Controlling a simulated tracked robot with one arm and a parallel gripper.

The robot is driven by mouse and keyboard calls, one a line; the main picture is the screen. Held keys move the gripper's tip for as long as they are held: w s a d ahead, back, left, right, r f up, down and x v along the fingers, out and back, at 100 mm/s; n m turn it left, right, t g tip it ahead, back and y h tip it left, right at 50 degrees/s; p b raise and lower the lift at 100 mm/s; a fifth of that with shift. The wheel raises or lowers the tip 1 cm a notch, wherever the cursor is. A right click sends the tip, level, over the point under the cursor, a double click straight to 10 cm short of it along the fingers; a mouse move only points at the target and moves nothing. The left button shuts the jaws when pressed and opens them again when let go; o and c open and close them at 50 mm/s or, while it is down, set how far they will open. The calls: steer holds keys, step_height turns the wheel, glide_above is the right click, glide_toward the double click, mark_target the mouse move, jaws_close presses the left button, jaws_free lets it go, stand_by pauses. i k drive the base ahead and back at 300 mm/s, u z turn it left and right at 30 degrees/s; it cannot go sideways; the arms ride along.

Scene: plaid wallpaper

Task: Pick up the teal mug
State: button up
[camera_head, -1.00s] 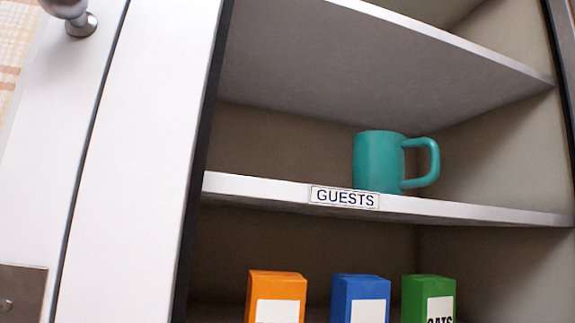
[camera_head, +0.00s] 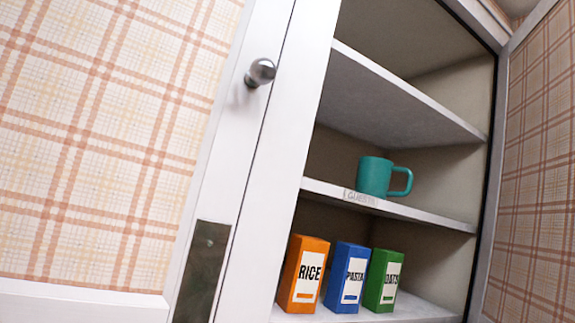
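The teal mug (camera_head: 373,176) stands upright on the middle shelf (camera_head: 425,211) of an open cupboard, right of the picture's centre. Its handle points to the right. The shelf edge below it bears a label reading GUESTS (camera_head: 358,196). Nothing stands in front of the mug. My gripper does not show in this view.
On the shelf below stand an orange RICE box (camera_head: 306,275), a blue box (camera_head: 345,278) and a green box (camera_head: 384,280). The cupboard's white frame with a round metal knob (camera_head: 261,72) is at left. A plaid panel (camera_head: 535,180) stands at right. The upper shelf (camera_head: 400,100) overhangs the mug.

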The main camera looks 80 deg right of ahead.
mark_target(374, 174)
steer(key=u, duration=0.5)
steer(key=i, duration=0.85)
steer(key=z, duration=2.55)
